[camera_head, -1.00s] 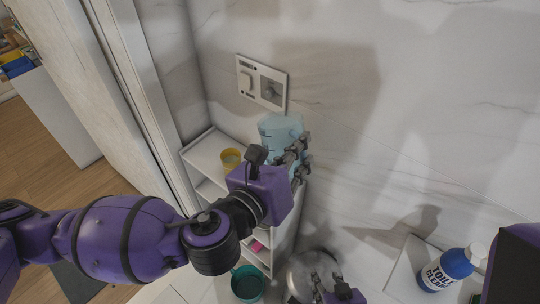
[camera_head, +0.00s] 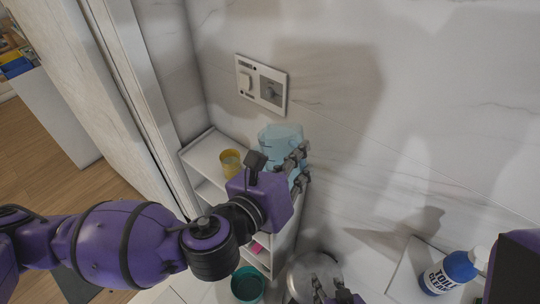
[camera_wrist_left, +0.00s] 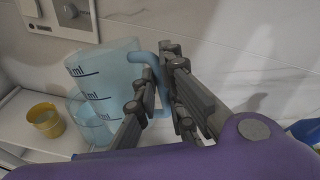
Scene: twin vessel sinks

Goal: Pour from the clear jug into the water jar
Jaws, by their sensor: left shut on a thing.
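The clear jug (camera_head: 281,135) is pale blue and see-through. It also shows in the left wrist view (camera_wrist_left: 104,78), with dark ml marks, tilted. My left gripper (camera_head: 300,166) is shut on its handle (camera_wrist_left: 163,82), holding it near the wall above the white shelf. A second pale blue clear vessel (camera_wrist_left: 88,128) shows under the jug in the wrist view; it may be the water jar, and the jug partly hides it. My right gripper (camera_head: 328,287) is at the bottom edge, by a round shiny vessel (camera_head: 305,270); its jaws are unclear.
A yellow cup (camera_head: 230,161) stands on the white shelf (camera_head: 203,152), left of the jug. A teal cup (camera_head: 247,284) is low down. A toilet cleaner bottle (camera_head: 450,272) stands on a white ledge at right. A switch plate (camera_head: 261,85) is on the marble wall behind.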

